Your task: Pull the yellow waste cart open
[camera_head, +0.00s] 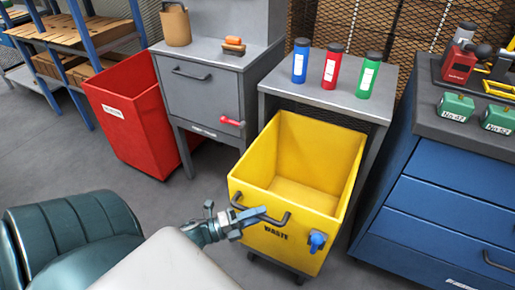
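The yellow waste cart (265,165) stands open-topped and looks empty. Its back is at the grey bench and most of it sticks out in front. Its front panel has a dark bar handle (277,218), the word WASTE and a blue knob-like part (317,241) at the right. My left gripper (252,216) is at the left part of the handle, its fingers overlapping the bar in the picture. Whether they are closed around it or only beside it cannot be told. My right gripper is not in view.
A red cart (135,115) and a grey cabinet (207,90) stand to the left. A blue drawer cabinet (440,215) stands close on the right. The grey bench (335,92) carries blue, red and green bottles. Grey floor (155,195) is clear at front left.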

